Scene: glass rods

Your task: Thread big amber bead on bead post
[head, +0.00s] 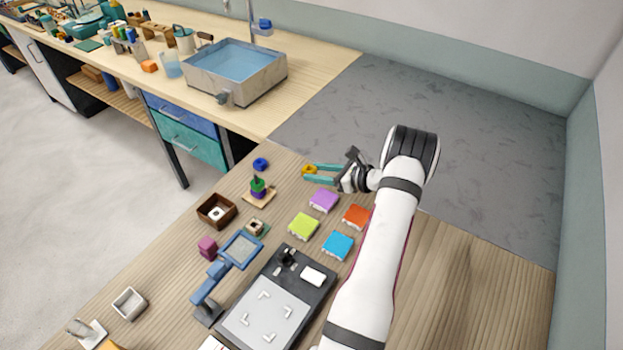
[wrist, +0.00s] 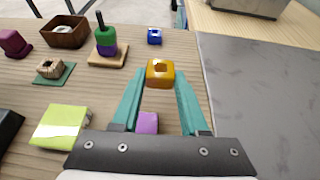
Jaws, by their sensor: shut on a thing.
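My gripper (head: 306,174) has teal fingers shut on the big amber bead (wrist: 160,74). The bead also shows at the fingertips in the head view (head: 308,169). It is held above the table, its hole visible in the wrist view. The bead post (wrist: 99,18) stands upright on a square wooden base (wrist: 108,58), ahead and to the left of the bead in the wrist view. A green bead (wrist: 106,35) sits on the post above a purple bead (wrist: 108,49). The post's tip shows above the green bead. The amber bead is apart from the post.
A blue bead (wrist: 154,36) lies on the table right of the post. A brown wooden box (head: 217,211), a magenta block (head: 207,247) and several coloured blocks, one lime (head: 303,226), lie around. A magnifier (head: 240,250) stands nearer. The table's edge is close.

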